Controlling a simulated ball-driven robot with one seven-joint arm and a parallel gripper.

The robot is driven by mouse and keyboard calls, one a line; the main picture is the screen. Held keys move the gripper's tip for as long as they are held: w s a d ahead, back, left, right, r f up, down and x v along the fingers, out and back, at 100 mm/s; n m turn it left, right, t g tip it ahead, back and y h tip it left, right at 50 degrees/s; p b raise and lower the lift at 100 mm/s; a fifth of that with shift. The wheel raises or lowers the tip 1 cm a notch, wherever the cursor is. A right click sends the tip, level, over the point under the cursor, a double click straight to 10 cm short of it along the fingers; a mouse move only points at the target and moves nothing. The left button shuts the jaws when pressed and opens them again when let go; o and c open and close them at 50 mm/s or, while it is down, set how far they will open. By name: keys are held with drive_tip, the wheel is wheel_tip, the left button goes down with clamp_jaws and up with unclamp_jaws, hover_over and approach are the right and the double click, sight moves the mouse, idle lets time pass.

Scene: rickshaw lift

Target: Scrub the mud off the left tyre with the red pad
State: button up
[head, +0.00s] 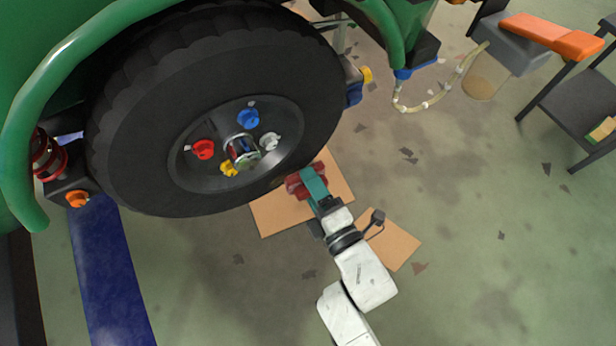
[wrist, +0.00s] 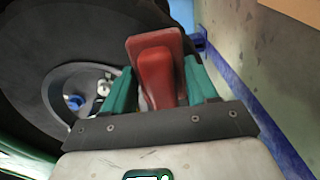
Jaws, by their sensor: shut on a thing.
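The left tyre (head: 130,125) is large and black and fills the upper left of the head view. It also shows at the left of the wrist view (wrist: 35,65). My gripper (head: 311,182) is at the tyre's lower right edge, its teal fingers shut on the red pad (head: 294,188). In the wrist view the red pad (wrist: 156,72) stands between the fingers, its wide face pointing away from me. The pad looks close to the tread; I cannot tell whether it touches. No mud on the tyre can be made out clearly.
Coloured nuts sit on the wheel hub (head: 236,150). A green fender (head: 45,85) curves around the left. Cardboard sheets (head: 272,220) lie on the floor below. A blue beam (head: 108,275) is at lower left. A dark stand (head: 575,105) is at right; the floor between is mostly open.

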drive_tip(key=shift+p+v, duration=0.45)
drive_tip(key=shift+v, duration=1.8)
drive_tip(key=v, duration=0.3)
drive_tip(key=shift+x, duration=3.55)
drive_tip(key=shift+b+x, duration=0.5)
drive_tip(key=shift+x, duration=0.55)
